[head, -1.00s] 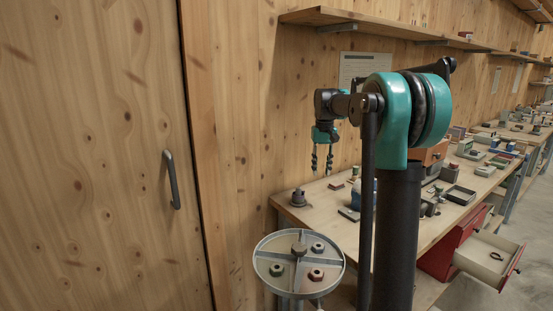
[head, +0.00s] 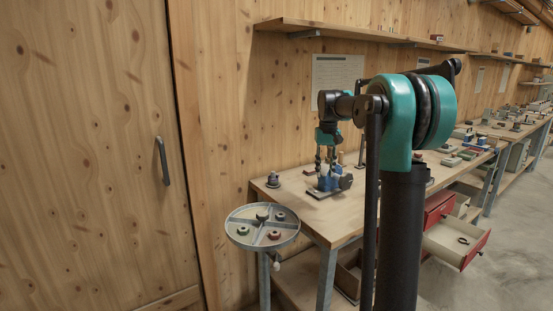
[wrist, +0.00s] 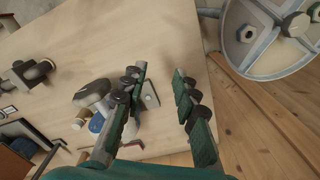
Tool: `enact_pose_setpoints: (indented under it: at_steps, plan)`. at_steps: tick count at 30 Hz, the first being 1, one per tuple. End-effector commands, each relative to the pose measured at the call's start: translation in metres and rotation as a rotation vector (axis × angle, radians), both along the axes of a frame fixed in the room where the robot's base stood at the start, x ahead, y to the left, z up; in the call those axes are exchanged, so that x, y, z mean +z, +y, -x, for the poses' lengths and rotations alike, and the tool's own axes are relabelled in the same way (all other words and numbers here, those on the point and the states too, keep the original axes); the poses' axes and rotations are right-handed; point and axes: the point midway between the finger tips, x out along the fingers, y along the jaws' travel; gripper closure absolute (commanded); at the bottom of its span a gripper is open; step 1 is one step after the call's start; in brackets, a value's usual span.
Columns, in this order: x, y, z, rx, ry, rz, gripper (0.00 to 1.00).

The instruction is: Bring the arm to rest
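My gripper (head: 325,157) hangs fingers-down over the near end of the workbench (head: 325,213) in the head view. In the wrist view its two green fingers with dark pads (wrist: 160,105) stand apart with nothing between them. A blue device with dark parts (head: 330,181) is on the bench behind or below the fingers. It also shows left of the fingers in the wrist view (wrist: 96,122), partly hidden by the left finger. I cannot tell the exact gap in height.
A round divided tray (head: 236,232) with several nut-like parts stands left of the bench. A small dark object (head: 272,179) sits at the bench corner. A red cabinet has an open drawer (head: 456,243). A closed wooden door (head: 90,150) is at left; a shelf (head: 360,32) runs above.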

Motion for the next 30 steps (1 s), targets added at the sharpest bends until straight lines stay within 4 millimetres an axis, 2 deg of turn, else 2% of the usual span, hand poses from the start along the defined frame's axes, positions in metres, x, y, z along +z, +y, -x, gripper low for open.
enact_pose_setpoints:
  at_steps: [11, 20, 23, 26, 30]
  plan:
    - [-0.02, -0.002, 0.026, -0.004, -0.037, -0.001, 0.71]
    - [-0.055, -0.005, 0.073, -0.01, -0.097, -0.003, 0.71]
    - [-0.074, -0.006, 0.099, -0.014, -0.127, -0.004, 0.71]
    - [-0.101, -0.008, 0.136, -0.018, -0.168, -0.005, 0.71]
    - [-0.147, -0.01, 0.201, -0.026, -0.236, -0.007, 0.71]
